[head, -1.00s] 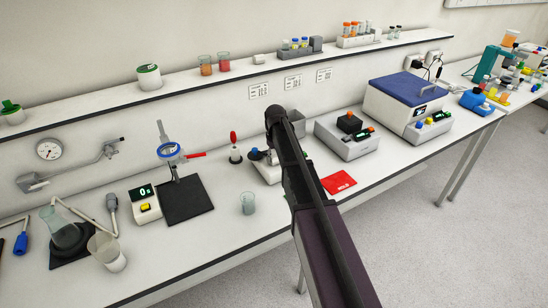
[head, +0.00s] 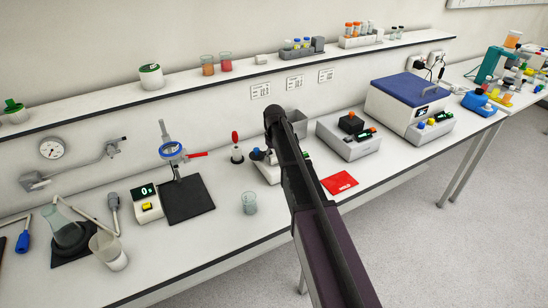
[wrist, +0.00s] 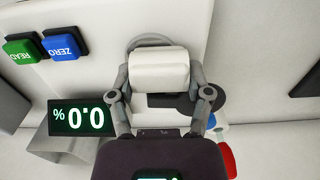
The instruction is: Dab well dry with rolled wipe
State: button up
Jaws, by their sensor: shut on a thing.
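The white rolled wipe (wrist: 158,70) is held between the two grey fingers of my gripper (wrist: 160,82) in the wrist view. Behind it is a white instrument (wrist: 175,20) with a green READ button (wrist: 21,49), a blue ZERO button (wrist: 64,44) and a display (wrist: 82,117) reading 0.0 %. A grey round rim (wrist: 150,40), perhaps the well's, shows just past the wipe's upper edge. The wipe hides most of it, and I cannot tell whether they touch. In the head view, my arm hides the gripper and much of the instrument (head: 268,173).
A clear beaker (head: 249,203) stands left of my arm near the bench's front edge. A red card (head: 340,183) and a grey device (head: 347,143) lie to the right. A shelf (head: 110,97) runs above.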

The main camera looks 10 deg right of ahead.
jog(key=shift+w+d, duration=0.35)
jog(key=shift+d, duration=0.4)
dwell(0.7)
jog(key=shift+w+a, duration=0.2)
jog(key=shift+a, duration=0.35)
dwell(0.5)
jog(key=shift+s+d, duration=0.3)
jog(key=shift+s, duration=0.45)
jog(key=shift+w+a, duration=0.15)
jog(key=shift+w, duration=0.25)
dwell(1.0)
jog(key=shift+r+p, duration=0.2)
jog(key=shift+p, duration=0.1)
notch_tip(320, 180, up, 8)
jog(key=p, duration=0.7)
jog(key=shift+f, duration=0.2)
jog(key=shift+f, duration=0.1)
